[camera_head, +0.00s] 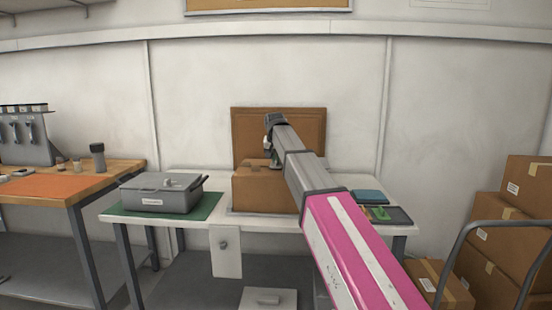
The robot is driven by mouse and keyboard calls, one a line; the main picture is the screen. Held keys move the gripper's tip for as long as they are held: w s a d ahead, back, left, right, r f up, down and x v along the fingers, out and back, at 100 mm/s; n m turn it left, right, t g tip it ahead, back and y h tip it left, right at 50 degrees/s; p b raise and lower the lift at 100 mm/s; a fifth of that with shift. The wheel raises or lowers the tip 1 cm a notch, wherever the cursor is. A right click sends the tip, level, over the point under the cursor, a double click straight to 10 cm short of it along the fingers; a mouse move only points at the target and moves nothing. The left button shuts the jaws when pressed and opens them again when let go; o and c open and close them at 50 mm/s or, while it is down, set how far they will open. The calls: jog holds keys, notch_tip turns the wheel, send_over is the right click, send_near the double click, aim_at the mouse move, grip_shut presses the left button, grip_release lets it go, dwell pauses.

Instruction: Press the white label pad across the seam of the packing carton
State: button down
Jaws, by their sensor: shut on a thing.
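The packing carton (258,192) is a brown box on the white table, in the middle of the head view. My arm reaches over its right side and hides part of its top and front. My gripper (275,164) points down at the carton's top, near its back edge. It is small in the view and partly covered by my arm's wrist. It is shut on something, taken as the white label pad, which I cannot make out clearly. I cannot tell whether the pad touches the carton, and the seam is not clear.
A grey lidded case (160,194) stands on a green mat (205,207) at the left. A dark tray (388,216) and a blue-green item (369,197) lie at the right. A brown panel (243,127) stands behind the carton. Stacked boxes (503,243) fill the far right.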

jog(key=shift+f, duration=0.55)
dwell(1.6)
jog(key=c, duration=1.2)
grip_release()
